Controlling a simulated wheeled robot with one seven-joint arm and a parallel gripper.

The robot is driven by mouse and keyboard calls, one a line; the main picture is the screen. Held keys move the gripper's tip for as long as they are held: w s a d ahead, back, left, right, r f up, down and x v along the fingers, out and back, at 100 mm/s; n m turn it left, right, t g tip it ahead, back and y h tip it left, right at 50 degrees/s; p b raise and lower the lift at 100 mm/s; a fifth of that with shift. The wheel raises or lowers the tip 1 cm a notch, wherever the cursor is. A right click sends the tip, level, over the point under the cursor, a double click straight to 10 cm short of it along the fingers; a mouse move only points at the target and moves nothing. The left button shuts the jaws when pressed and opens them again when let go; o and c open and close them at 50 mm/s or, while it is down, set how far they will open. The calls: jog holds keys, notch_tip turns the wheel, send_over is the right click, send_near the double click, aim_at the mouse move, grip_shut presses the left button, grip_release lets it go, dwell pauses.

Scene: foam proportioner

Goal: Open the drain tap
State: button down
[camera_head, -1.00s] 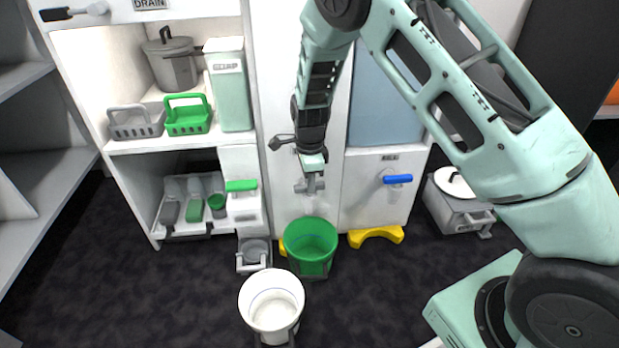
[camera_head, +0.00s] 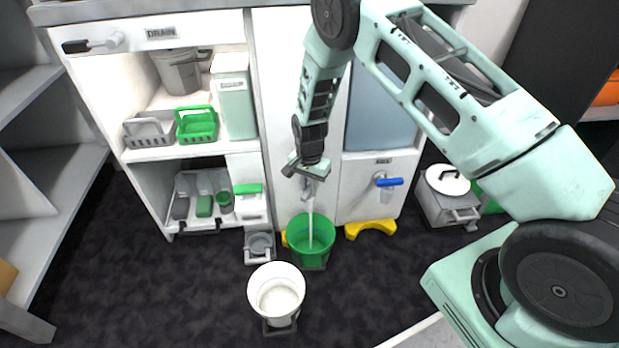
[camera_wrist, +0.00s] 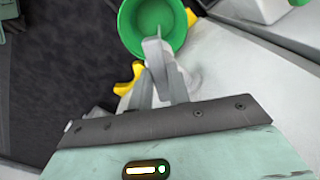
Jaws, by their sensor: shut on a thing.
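A metal tap (camera_head: 307,190) sits on the front of the white cabinet, just below my gripper. A thin pale stream (camera_head: 310,222) falls from it into the green bucket (camera_head: 312,238) below; the bucket also shows at the top of the wrist view (camera_wrist: 130,40). My gripper (camera_head: 306,170) is shut on the tap's handle, which is mostly hidden behind the gripper. It is tilted, lower on the right. The DRAIN sign (camera_head: 161,33) is on the upper left panel, beside a black-handled lever (camera_head: 93,44).
A white bucket (camera_head: 276,293) stands on the floor in front of the green one. A blue-handled tap (camera_head: 387,182) is to the right, above a yellow foot (camera_head: 370,229).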

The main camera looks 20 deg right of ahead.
aim_at(309, 188)
jog(key=n+p, duration=0.2)
jog(key=n, duration=0.1)
jog(key=shift+r+n, duration=0.15)
jog(key=shift+n, duration=0.15)
jog(key=shift+n+p, duration=0.8)
jog(key=shift+n, duration=0.8)
jog(key=c, duration=1.3)
grip_release()
notch_tip(309, 188, up, 17)
jog(key=p, duration=0.5)
jog(key=shift+r, duration=0.1)
